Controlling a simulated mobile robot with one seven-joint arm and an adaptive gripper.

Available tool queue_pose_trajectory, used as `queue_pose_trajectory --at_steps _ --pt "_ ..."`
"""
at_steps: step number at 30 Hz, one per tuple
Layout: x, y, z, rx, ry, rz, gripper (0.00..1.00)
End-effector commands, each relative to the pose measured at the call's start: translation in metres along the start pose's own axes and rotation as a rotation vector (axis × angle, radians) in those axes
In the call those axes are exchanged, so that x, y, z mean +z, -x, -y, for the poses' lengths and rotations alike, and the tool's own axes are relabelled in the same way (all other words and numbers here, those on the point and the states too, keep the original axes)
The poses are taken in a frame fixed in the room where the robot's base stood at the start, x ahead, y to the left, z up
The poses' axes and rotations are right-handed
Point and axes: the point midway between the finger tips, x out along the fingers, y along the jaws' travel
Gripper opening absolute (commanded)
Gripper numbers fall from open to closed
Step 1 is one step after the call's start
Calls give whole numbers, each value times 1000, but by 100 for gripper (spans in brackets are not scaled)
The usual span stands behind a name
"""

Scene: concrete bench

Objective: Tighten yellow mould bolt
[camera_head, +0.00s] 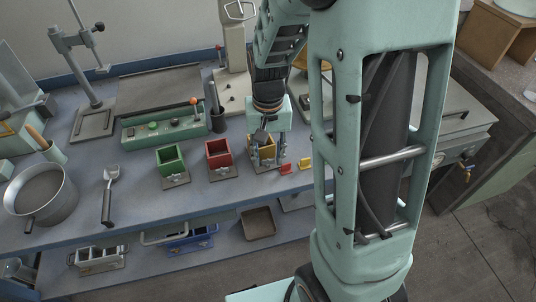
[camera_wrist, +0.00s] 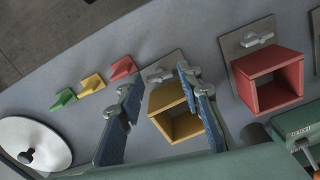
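The yellow mould (camera_head: 261,142), an open-topped square box on a grey plate, stands on the bench at the right end of a row of moulds. It also shows in the wrist view (camera_wrist: 172,97), with its grey wing-shaped bolt (camera_wrist: 159,75) on the plate beside it. My gripper (camera_head: 267,158) is over the yellow mould and partly hides it in the head view. In the wrist view my gripper (camera_wrist: 155,82) is open, its blue-padded fingers apart on either side of the bolt and mould. I cannot tell whether a finger touches the bolt.
A red mould (camera_head: 219,154) and a green mould (camera_head: 170,161), each with its own wing bolt, stand to the left. Small red (camera_wrist: 122,67), yellow (camera_wrist: 91,84) and green (camera_wrist: 63,99) wedge-shaped pieces lie near the bench edge. A green control box (camera_head: 165,131) stands behind.

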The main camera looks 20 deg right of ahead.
Motion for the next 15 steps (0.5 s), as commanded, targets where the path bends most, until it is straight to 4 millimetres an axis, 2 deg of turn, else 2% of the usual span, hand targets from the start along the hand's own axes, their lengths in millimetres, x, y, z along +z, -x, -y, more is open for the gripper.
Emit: queue_pose_trajectory --at_steps 10,15 --pt "0 1 0 0 1 0 42" --pt "-1 18 0 -2 0 -5 42"
